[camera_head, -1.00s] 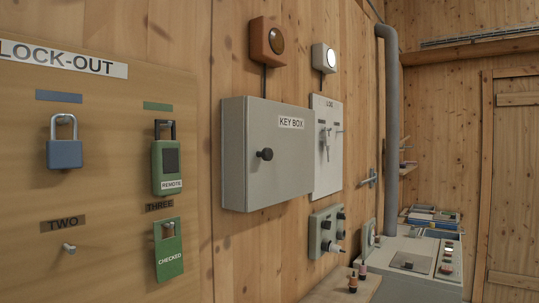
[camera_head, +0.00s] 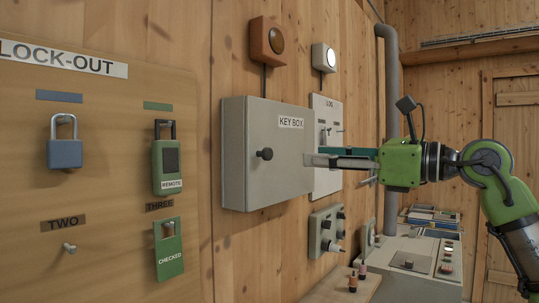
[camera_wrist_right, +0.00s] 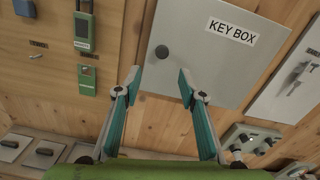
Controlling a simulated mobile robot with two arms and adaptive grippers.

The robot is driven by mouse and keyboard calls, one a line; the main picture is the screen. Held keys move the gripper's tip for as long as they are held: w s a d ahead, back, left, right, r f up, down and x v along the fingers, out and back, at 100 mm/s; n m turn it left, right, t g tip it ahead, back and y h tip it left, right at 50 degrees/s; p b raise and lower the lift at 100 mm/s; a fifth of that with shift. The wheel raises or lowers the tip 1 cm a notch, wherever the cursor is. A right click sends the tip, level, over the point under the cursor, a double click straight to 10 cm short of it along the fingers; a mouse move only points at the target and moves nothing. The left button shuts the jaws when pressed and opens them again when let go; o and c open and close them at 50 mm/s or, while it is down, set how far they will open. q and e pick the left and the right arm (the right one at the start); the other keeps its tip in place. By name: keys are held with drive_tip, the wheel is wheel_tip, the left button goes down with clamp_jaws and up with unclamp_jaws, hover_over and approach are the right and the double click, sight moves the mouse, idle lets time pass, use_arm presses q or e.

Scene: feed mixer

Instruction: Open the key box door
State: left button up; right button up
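The grey key box (camera_head: 236,150) hangs on the wooden wall, its door (camera_head: 290,165) shut and labelled KEY BOX. A round black knob (camera_head: 265,154) sits near the door's left edge. The door and the knob (camera_wrist_right: 162,52) also show in the right wrist view. My right gripper (camera_head: 308,160) comes in from the right, fingers pointing left, to the right of the knob and apart from it. In the right wrist view its fingers (camera_wrist_right: 160,80) are spread with nothing between them, and the knob lies beyond the gap. My left gripper is not in view.
A lock-out board (camera_head: 110,200) with padlocks and tags is at left. The LOG board (camera_head: 327,180) hangs right of the box. A switch box (camera_head: 325,230) and a console (camera_head: 425,265) are lower right.

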sight(270, 154)
drive_tip(key=p+x, duration=0.5)
drive_tip(key=x, duration=0.7)
drive_tip(key=shift+w+d, duration=0.1)
drive_tip(key=shift+w, duration=0.2)
drive_tip(key=shift+x, duration=0.8)
drive_tip(key=shift+f, duration=0.15)
drive_tip(key=shift+c, duration=0.4)
drive_tip(key=shift+d, duration=0.1)
clamp_jaws()
